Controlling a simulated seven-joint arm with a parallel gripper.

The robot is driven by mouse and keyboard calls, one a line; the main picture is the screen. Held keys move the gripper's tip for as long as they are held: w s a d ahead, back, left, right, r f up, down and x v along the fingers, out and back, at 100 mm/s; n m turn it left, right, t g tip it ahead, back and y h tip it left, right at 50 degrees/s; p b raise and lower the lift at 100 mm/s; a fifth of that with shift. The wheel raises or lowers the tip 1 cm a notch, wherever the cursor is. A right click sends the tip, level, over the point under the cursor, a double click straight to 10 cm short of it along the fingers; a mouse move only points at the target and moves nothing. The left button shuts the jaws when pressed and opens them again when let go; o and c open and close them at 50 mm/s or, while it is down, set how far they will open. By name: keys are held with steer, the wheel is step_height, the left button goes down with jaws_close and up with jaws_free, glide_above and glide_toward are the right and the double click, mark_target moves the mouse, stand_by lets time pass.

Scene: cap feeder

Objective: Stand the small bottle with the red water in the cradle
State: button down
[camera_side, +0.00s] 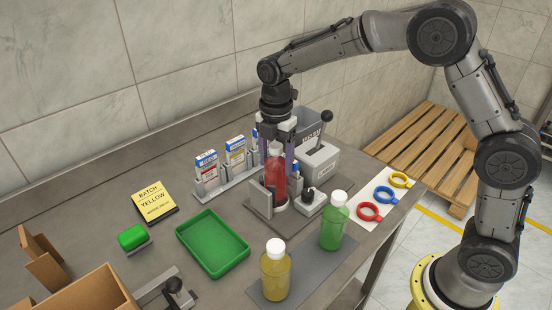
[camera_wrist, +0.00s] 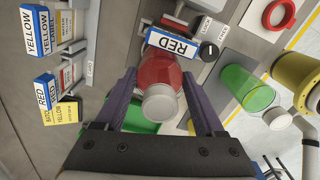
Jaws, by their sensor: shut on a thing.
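The small bottle with the red water (camera_side: 276,178) is upright at the cradle, its white cap upward. In the wrist view the red bottle (camera_wrist: 158,72) shows between the two purple fingers. My gripper (camera_side: 275,155) points down over it and is shut on its upper part; it also shows in the wrist view (camera_wrist: 160,85). The cradle (camera_side: 262,197) has a grey upright plate beside the bottle, which hides part of it. The bottle's base is at the cradle's seat; I cannot tell whether it rests fully there.
A green bottle (camera_side: 334,222) and a yellow bottle (camera_side: 275,270) stand in front on a grey mat. A RED box (camera_wrist: 172,45) is close beside the held bottle. A green tray (camera_side: 212,268) lies left. Coloured rings (camera_side: 369,211) lie right. Labelled boxes (camera_side: 207,165) stand behind.

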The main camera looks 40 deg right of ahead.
steer(key=shift+f, duration=0.85)
jaws_free()
steer(key=shift+c, duration=1.4)
steer(key=shift+r, duration=0.15)
steer(key=shift+r, duration=5.35)
